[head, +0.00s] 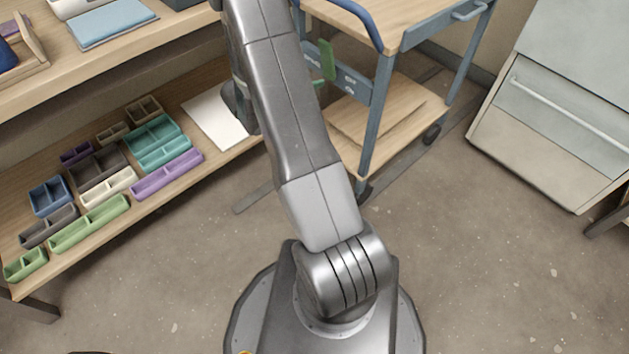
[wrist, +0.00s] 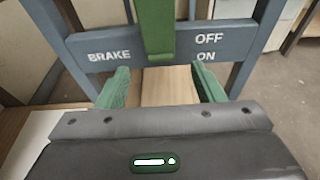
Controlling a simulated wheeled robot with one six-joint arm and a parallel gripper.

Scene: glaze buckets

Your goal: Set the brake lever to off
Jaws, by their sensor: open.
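The brake lever (wrist: 157,28) is a green bar on a blue-grey panel (wrist: 88,44) of the cart. In the wrist view it stands upright between the word BRAKE on its left and OFF above ON on its right. Its lower end is about level with ON; its top is cut off by the frame. It also shows in the head view (head: 327,60). My gripper (wrist: 162,76) is open and empty, its two green fingers spread either side of the lever's line. The lever appears just beyond the fingertips; contact cannot be told. My arm hides most of the gripper in the head view.
The cart (head: 378,125) has wooden shelves and blue-grey legs. A wooden shelf unit (head: 225,150) at left holds several coloured trays (head: 100,190) and a white sheet (head: 214,120). A pale drawer cabinet (head: 555,110) stands right. Open floor (head: 490,270) lies in front.

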